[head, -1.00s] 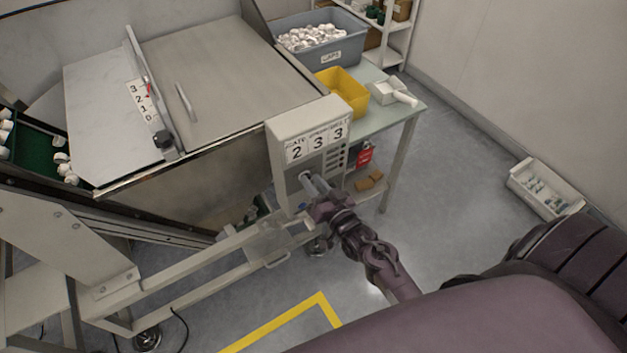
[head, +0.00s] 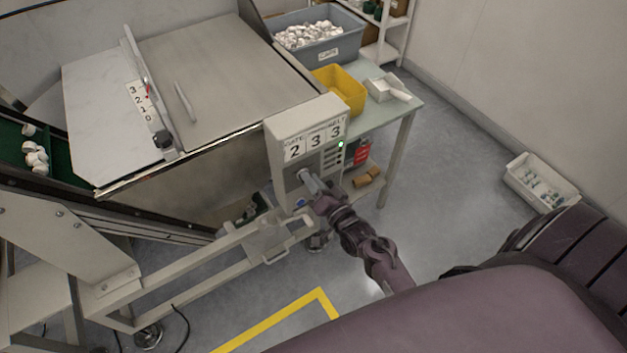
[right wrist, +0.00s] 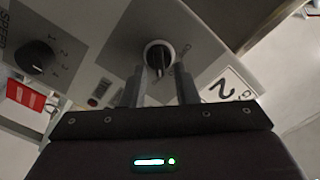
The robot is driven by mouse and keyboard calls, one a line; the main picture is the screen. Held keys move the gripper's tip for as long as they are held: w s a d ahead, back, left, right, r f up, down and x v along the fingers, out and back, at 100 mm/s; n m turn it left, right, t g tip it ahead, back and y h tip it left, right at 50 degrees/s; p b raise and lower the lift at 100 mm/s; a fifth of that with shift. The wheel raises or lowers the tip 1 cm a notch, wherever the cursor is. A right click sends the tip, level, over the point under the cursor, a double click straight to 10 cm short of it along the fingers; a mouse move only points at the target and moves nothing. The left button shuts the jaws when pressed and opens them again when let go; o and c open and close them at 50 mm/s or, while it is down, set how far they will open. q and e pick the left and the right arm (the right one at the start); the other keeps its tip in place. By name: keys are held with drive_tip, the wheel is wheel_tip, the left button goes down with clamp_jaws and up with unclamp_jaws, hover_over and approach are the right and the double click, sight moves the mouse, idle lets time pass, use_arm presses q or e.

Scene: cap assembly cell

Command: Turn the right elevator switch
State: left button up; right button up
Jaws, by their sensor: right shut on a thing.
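The control box (head: 275,150) stands at the right end of the machine, with cards reading 2, 3, 3 on its face. The switch, a black knob in a pale ring (right wrist: 158,52), is on its front face in the right wrist view. My right gripper (head: 311,181) reaches the lower part of the box face. In the right wrist view its two fingers (right wrist: 160,75) stand on either side of the knob, shut on it. In the head view the fingers mostly hide the switch. A green lamp (head: 341,144) glows on the box. My left gripper is not in view.
A black speed dial (right wrist: 35,57) sits beside the switch. A table with a yellow bin (head: 341,90) and a grey bin of white caps (head: 330,52) stands behind the box. White caps (head: 36,157) lie on a green belt at left. A white tray (head: 541,183) is on the floor.

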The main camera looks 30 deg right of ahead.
drive_tip(key=o, duration=0.6)
drive_tip(key=s+b, duration=0.1)
drive_tip(key=s, duration=0.6)
drive_tip(key=shift+s+d, duration=0.3)
drive_tip(key=shift+s, duration=0.1)
